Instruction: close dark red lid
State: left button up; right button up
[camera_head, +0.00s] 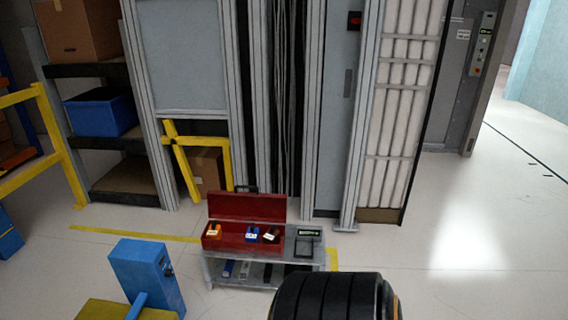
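A dark red box (240,244) sits on the left part of a low grey shelf unit. Its dark red lid (247,206) stands open, raised upright along the back edge of the box. Inside the box are an orange item (213,231), a blue item (252,233) and a dark item (270,235) with a pale label. No gripper of mine shows in the head view, and nothing touches the lid.
The grey shelf unit (319,257) also holds a small device with a green display (308,232). A black ribbed round object (333,298) stands in the near foreground. A blue box-like object (148,277) is at front left. Floor at right (480,225) is clear.

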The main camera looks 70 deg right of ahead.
aim_at(228, 205)
jog(key=z, duration=2.1)
jog(key=i+l, duration=0.15)
jog(key=l, duration=0.2)
jog(key=i+l+u, duration=0.15)
jog(key=l, duration=0.2)
jog(key=i+l, duration=0.1)
jog(key=l, duration=0.25)
jog(key=i+l+u, duration=0.15)
jog(key=l, duration=0.25)
